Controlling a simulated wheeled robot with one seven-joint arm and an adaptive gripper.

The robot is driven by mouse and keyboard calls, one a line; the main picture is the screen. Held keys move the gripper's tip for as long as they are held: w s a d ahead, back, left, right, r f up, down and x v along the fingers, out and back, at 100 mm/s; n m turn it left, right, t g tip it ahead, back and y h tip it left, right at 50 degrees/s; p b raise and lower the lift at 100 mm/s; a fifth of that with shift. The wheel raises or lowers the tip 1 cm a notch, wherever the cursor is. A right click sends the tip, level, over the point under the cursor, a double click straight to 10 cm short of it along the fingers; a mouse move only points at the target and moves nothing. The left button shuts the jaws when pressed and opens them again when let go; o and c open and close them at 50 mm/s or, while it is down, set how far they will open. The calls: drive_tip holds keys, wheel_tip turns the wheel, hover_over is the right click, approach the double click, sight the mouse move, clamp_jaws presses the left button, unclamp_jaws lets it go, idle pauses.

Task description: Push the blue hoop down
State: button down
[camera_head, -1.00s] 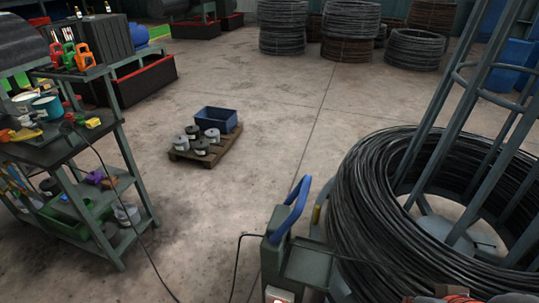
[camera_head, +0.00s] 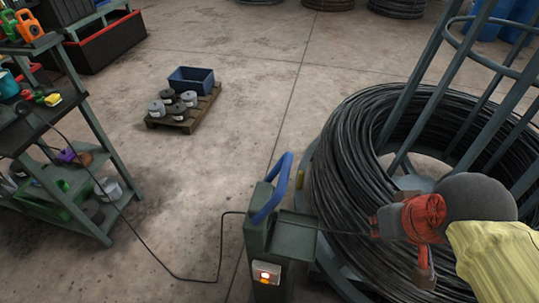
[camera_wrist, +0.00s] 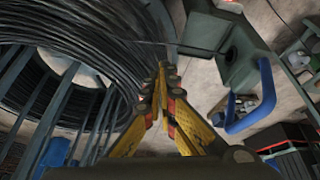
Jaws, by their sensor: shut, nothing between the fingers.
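The blue hoop (camera_head: 272,190) is a bent bar standing up from the top of a grey-green metal box (camera_head: 275,240). It leans to the right in the head view. In the wrist view the hoop (camera_wrist: 266,97) lies to the right of my fingers, attached to the same box (camera_wrist: 230,45). My gripper (camera_head: 378,225) is shut and empty, over the wire coil and to the right of the box in the head view. In the wrist view the yellow fingers of my gripper (camera_wrist: 163,72) meet at the tips, apart from the hoop.
A large black wire coil (camera_head: 345,175) surrounds a grey cage frame on the right. A thin wire runs from the box over the floor to a workbench (camera_head: 95,215) on the left. A pallet (camera_head: 200,112) bears spools and a blue bin. Floor between is clear.

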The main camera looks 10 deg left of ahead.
drive_tip(key=w+a+r+n+g+p, duration=0.3)
drive_tip(key=w+a+r+n+p, duration=0.6)
drive_tip(key=a+r+p, duration=0.35)
drive_tip(key=w+a+n+g+h+p, duration=0.1)
drive_tip(key=w+a+n+p, duration=0.1)
drive_tip(key=a, duration=0.6)
drive_tip(key=w+a+n+g+h+p, duration=0.1)
drive_tip(key=w+a+n+p, duration=0.1)
drive_tip(key=a+n+p, duration=0.2)
drive_tip(key=a+p, duration=0.3)
drive_tip(key=a, duration=0.2)
drive_tip(key=shift+a+r, duration=0.15)
drive_tip(key=shift+r, duration=0.15)
drive_tip(key=shift+f, duration=0.1)
drive_tip(key=d+f, duration=0.5)
drive_tip(key=f, duration=0.6)
drive_tip(key=shift+s+f, duration=0.15)
drive_tip(key=shift+f, duration=0.25)
